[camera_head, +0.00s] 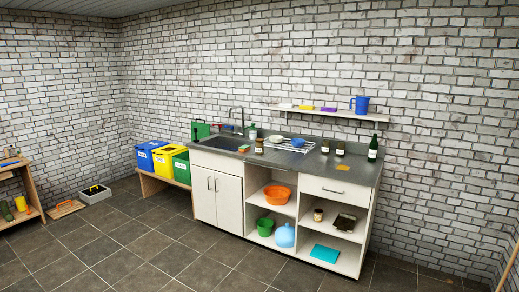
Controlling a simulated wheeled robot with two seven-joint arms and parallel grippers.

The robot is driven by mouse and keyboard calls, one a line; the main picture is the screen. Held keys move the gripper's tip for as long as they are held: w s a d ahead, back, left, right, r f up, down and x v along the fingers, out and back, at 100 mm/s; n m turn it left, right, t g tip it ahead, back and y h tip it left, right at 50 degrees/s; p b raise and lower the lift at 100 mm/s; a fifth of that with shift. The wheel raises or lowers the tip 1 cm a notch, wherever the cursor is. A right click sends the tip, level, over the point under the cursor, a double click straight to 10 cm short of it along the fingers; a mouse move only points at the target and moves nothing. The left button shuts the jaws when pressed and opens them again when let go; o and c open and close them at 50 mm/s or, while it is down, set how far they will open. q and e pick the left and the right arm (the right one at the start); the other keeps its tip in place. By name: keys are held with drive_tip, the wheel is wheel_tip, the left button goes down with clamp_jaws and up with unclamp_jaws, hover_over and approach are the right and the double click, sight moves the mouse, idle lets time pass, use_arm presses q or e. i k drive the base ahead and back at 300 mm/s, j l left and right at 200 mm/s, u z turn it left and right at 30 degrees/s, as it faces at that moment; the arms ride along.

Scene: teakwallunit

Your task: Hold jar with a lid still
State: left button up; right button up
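Several jar-like containers are in view, and I cannot tell which one the task means. A small brown jar with a pale label (259,146) stands upright on the counter, right of the sink. Two dark jars, a left one (325,146) and a right one (340,148), stand upright near the back of the counter, right of the dish rack. Another small jar (318,215) stands on an open shelf below the drawer. The lids are too small to make out clearly. Neither of my grippers is in the head view, and nothing is seen touching these jars.
The grey counter (352,176) also holds a dish rack (290,145), an orange item (343,167) and a dark green bottle (373,148). A wall shelf (325,112) hangs above. Coloured bins (168,161) stand left. The tiled floor (150,240) in front is clear.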

sight(258, 146)
drive_tip(key=i+u, duration=0.3)
drive_tip(key=i, duration=2.15)
